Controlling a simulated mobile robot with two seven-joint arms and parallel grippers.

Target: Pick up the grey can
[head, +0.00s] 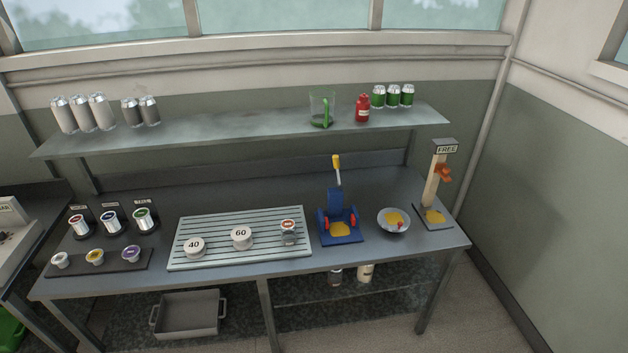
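Neither of my grippers shows in the head view.
Right on the shelf are a green-handled jug (322,110), a red bottle (362,109) and three green cans (392,97). The shelf middle is bare. The bench below holds a slatted tray (215,228), a blue device (341,215), a bowl (394,224) and a FREE-signed stand (434,190).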

